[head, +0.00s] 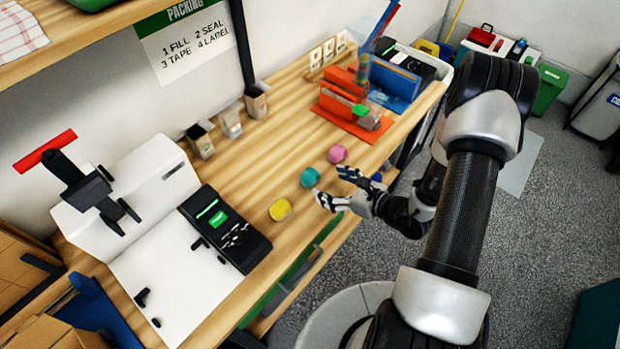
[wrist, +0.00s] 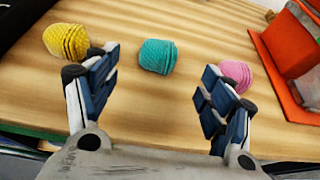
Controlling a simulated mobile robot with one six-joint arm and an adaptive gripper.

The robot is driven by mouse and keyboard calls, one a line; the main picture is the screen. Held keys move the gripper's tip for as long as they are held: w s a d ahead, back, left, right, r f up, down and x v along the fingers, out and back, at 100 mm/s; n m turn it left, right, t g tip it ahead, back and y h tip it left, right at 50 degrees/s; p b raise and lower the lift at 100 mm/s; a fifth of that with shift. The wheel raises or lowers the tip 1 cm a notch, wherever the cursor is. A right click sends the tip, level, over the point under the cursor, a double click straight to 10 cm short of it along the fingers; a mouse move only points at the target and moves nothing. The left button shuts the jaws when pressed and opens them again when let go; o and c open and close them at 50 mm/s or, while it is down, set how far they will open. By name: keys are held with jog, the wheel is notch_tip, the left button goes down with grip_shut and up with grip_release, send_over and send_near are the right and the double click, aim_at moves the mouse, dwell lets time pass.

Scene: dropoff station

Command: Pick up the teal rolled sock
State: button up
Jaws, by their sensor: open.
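The teal rolled sock (head: 310,177) lies on the wooden bench top between a yellow rolled sock (head: 280,209) and a pink rolled sock (head: 337,153). My gripper (head: 330,187) is open and empty, at the bench's front edge beside the teal sock. In the wrist view the teal sock (wrist: 158,56) is ahead of the open fingers (wrist: 160,88), roughly centred between them and apart from both. The yellow sock (wrist: 66,41) is beyond the left finger, and the pink sock (wrist: 236,75) is just beyond the right finger, partly hidden by it.
An orange holder (head: 350,122) stands on the bench beyond the pink sock. A black device with a green screen (head: 225,230) lies on the near side of the yellow sock. Small bins (head: 230,121) stand along the wall. The wood behind the socks is clear.

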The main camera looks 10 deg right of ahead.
aim_at(314, 177)
jog(key=b+x, duration=0.1)
jog(key=x, duration=0.6)
jog(key=shift+w+a, duration=0.2)
jog(key=c, duration=1.1)
